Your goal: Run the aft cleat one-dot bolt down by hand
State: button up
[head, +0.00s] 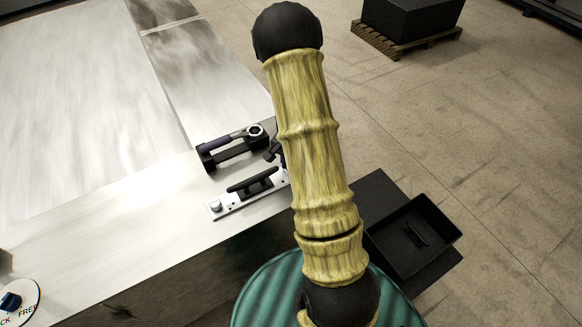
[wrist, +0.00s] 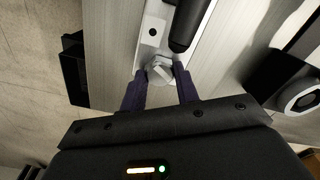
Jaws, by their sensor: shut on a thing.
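The cleat (head: 252,184) is a black horn on a silver plate near the deck's edge; its plate also shows in the wrist view (wrist: 153,48). A bolt with a silver hex head (wrist: 160,69) sits at the near end of the plate in the wrist view. My gripper (wrist: 162,78) has its purple fingers shut on this bolt head, one on each side. A dark round mark (wrist: 152,32) shows on the plate beyond it. Another bolt (head: 215,205) stands at the plate's left end in the head view. The bolt's threads are hidden.
A purple-handled tool with a ring end (head: 254,130) lies in a black holder (head: 236,151) behind the cleat. A black tray (head: 412,240) with a small dark item stands to the right. A dial (head: 15,300) is at lower left. The left deck is clear.

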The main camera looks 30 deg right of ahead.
jog(key=m+p, duration=0.1)
jog(key=m, duration=0.3)
jog(key=shift+r, duration=0.15)
jog(key=m+p, duration=0.2)
jog(key=m, duration=0.3)
jog(key=o, duration=0.8)
jog(key=shift+f+m, duration=0.2)
jog(key=shift+m, duration=0.1)
notch_tip(320, 180, up, 6)
jog(key=p, duration=0.5)
jog(key=shift+r, duration=0.1)
